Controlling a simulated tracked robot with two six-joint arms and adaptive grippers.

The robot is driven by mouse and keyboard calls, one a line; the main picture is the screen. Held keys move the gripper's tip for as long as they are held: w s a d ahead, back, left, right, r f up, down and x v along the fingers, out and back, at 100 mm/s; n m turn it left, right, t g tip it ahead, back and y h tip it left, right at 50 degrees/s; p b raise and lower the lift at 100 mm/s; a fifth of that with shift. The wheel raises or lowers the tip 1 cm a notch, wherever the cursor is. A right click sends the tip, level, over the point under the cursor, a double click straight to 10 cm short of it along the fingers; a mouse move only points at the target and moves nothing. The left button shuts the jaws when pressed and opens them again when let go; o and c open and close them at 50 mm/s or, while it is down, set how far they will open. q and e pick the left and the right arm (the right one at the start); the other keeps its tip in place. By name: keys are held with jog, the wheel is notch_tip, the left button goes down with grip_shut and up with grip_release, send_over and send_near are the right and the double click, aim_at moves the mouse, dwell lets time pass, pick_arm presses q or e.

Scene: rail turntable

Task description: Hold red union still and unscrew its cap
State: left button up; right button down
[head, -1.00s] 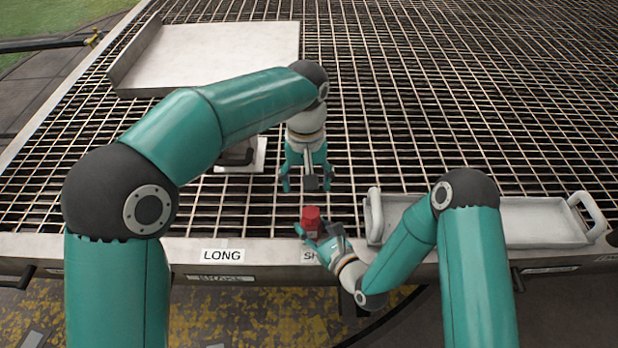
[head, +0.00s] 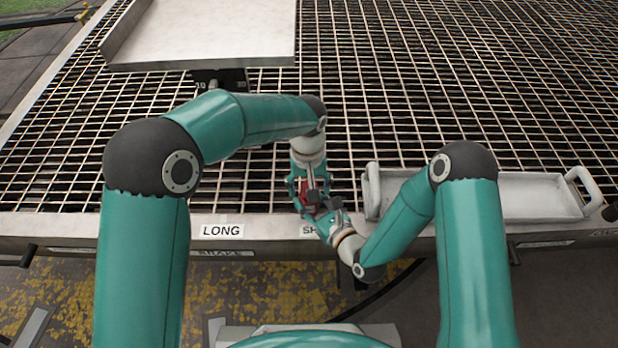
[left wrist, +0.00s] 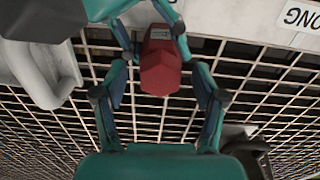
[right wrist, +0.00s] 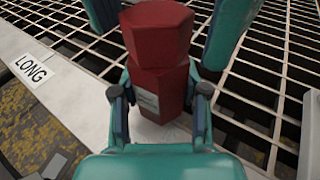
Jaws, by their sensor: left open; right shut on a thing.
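The red union (head: 310,198) stands above the front edge of the grating. In the right wrist view it has a red hexagonal cap (right wrist: 157,32) on top of a hexagonal body (right wrist: 160,80) with a pale label. My right gripper (head: 322,216) is shut on the body, with one finger on each side. My left gripper (head: 308,188) points down over the union and is open. Its fingers stand on either side of the cap, with gaps in the left wrist view (left wrist: 160,76). The gripper partly hides the union in the head view.
A white handled tray (head: 520,182) lies to the right on the grating. A pale metal sheet (head: 210,35) lies at the back left, with a dark numbered device (head: 230,80) before it. A LONG label (head: 221,231) marks the front rail; another label is partly hidden.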

pick_arm(q)
jog(key=c, duration=1.3)
jog(key=n, duration=0.6)
jog(key=shift+d, duration=0.1)
jog(key=n, duration=0.6)
jog(key=shift+w, duration=0.1)
